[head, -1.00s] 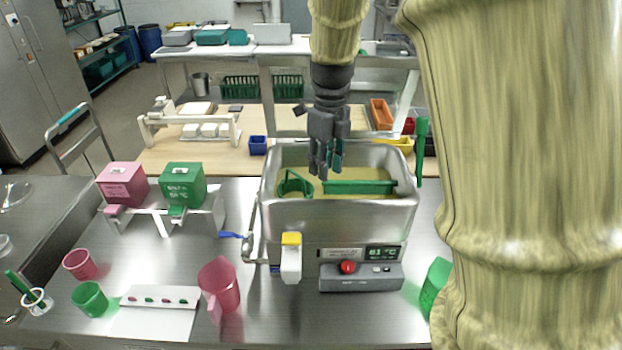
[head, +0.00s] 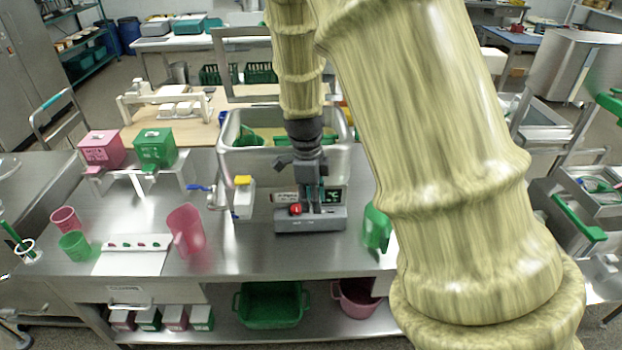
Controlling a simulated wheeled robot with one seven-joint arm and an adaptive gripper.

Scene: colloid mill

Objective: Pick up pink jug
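A smaller pink cup (head: 65,220) stands at the far left of the table.
A green cup (head: 75,246) and a white strip with several small coloured pieces (head: 135,245) lie left of the jug. A green jug (head: 377,228) is at the right. Green and pink tubs (head: 270,304) sit on the shelf below.

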